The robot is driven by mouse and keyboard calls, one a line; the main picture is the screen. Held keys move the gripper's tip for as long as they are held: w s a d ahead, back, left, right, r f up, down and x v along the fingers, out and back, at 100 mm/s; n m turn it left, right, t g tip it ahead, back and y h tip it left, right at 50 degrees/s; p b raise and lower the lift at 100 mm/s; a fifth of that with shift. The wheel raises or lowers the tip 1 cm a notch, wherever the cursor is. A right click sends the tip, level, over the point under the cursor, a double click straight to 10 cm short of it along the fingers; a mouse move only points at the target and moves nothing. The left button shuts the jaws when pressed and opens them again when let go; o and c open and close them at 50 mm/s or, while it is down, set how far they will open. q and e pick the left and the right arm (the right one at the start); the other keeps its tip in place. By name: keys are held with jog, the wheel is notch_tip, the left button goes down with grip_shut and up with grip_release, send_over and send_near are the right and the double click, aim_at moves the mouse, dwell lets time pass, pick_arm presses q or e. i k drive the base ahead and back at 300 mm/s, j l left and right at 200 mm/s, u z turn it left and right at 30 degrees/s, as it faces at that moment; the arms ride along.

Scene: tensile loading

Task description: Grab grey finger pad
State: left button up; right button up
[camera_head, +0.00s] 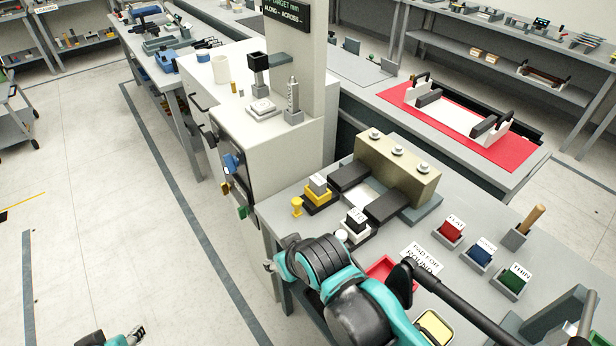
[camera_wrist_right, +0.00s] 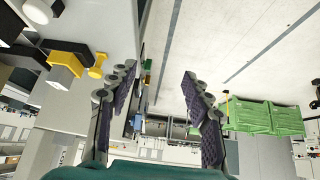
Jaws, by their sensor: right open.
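No grey finger pad can be picked out for certain. A small grey block (camera_head: 318,183) sits on a yellow block (camera_head: 318,194) at the left of the near bench, and the yellow block also shows at the upper left of the right wrist view (camera_wrist_right: 66,66). A black-and-white labelled block (camera_head: 357,220) stands nearby. My right gripper (camera_wrist_right: 158,85) is open and empty beside the bench edge, with its fingers over the floor side; in the head view its arm mostly hides it. My left gripper (camera_head: 137,333) is low at the bottom left, away from the bench, its opening too small to judge.
Red (camera_head: 450,231), blue (camera_head: 480,254) and green (camera_head: 513,280) labelled holders stand on the bench. A beige clamp block (camera_head: 396,165) is behind. A yellow knob (camera_head: 297,205) stands near the left edge. A red tray (camera_head: 382,271) is partly hidden by my arm.

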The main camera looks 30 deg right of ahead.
aim_at(317, 184)
jog(key=i+z, duration=0.2)
jog(key=z, duration=1.65)
